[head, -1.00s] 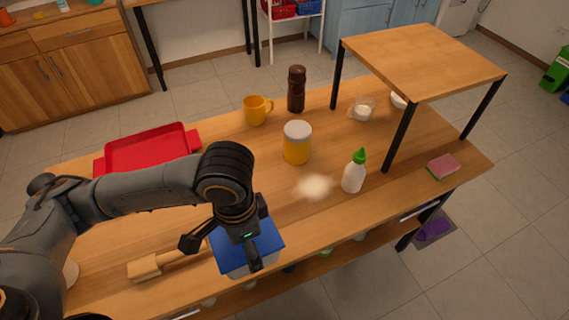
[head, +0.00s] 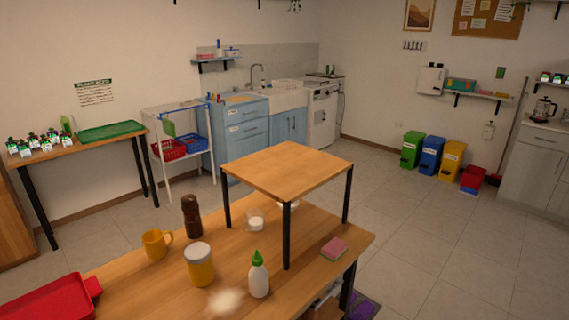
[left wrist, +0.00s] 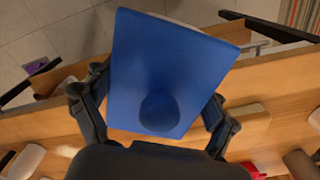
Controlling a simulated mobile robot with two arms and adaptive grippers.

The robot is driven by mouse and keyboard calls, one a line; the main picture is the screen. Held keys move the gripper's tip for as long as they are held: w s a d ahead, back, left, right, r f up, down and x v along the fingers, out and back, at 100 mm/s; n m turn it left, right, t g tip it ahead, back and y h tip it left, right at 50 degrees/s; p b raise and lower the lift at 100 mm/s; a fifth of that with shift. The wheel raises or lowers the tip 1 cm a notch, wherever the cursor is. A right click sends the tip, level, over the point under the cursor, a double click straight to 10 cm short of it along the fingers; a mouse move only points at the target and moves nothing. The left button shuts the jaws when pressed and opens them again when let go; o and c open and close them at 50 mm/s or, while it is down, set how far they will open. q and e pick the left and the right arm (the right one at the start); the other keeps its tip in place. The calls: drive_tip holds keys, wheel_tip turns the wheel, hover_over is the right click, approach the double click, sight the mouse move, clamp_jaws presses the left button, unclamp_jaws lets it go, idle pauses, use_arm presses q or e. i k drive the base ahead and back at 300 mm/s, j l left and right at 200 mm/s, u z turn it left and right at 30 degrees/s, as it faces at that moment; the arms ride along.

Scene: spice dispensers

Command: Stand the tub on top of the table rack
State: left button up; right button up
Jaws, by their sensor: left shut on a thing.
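The tub (left wrist: 165,60), with a flat blue lid, fills the middle of the left wrist view. My left gripper (left wrist: 150,103) has a finger on each side of it and is shut on it. The tub's sides are mostly hidden under the lid. Neither the tub nor my left gripper shows in the head view now. The table rack (head: 287,168), a square wooden top on black legs, stands at the far right end of the table. Its top is bare. My right gripper is in neither view.
On the wooden table (head: 150,290), left of the rack, stand a white bottle with green cap (head: 258,275), a yellow jar (head: 199,266), a brown grinder (head: 192,217) and an orange mug (head: 157,243). A glass cup (head: 256,222) is under the rack; a sponge (head: 334,248) lies right.

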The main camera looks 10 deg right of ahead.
sight(284, 179)
drive_tip(key=i+l+u, duration=0.1)
drive_tip(key=l, duration=0.2)
drive_tip(key=i+l+u, duration=0.15)
drive_tip(key=l, duration=0.2)
drive_tip(key=i+l+u, duration=0.1)
drive_tip(key=l, duration=0.25)
drive_tip(key=i+l+u, duration=0.15)
drive_tip(key=l, duration=0.2)
drive_tip(key=i+l+u, duration=0.1)
drive_tip(key=l, duration=0.25)
drive_tip(key=i, duration=0.1)
